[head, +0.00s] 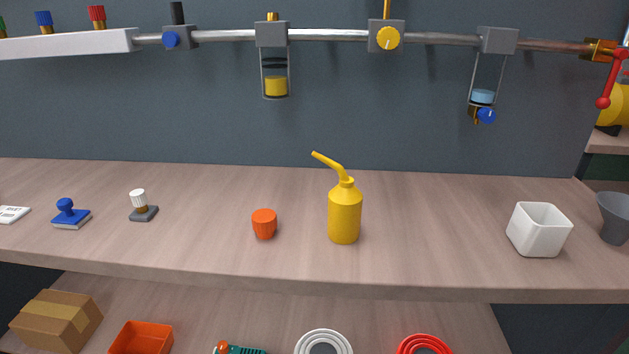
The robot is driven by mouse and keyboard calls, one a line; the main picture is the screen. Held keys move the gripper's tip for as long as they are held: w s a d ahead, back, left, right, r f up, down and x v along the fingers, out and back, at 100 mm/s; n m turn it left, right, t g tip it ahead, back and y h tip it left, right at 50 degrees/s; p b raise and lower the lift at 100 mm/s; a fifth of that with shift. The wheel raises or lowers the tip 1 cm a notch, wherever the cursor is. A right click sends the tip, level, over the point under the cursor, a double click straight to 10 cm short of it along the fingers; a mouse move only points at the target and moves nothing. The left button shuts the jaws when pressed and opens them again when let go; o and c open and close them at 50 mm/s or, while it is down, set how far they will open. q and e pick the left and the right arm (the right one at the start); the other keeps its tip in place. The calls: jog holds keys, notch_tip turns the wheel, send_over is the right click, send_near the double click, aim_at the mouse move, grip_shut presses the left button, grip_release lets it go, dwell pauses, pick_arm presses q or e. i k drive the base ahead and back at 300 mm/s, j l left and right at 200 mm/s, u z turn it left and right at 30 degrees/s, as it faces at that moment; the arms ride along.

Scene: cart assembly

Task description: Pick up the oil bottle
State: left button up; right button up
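The oil bottle (345,215) is yellow, with a thin angled spout pointing up and to the left. It stands upright on the wooden bench top, near the middle of the head view, and nothing covers it. Neither of my grippers shows in the head view.
An orange cup-like cap (264,224) stands just left of the bottle. A white square container (539,230) and a grey funnel-like cup (615,217) stand at the right. A blue stamp (70,214) and a white-knobbed part (142,206) stand left. A pipe (335,35) with fittings runs above.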

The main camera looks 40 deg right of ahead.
aim_at(345, 200)
jog(key=z, duration=1.3)
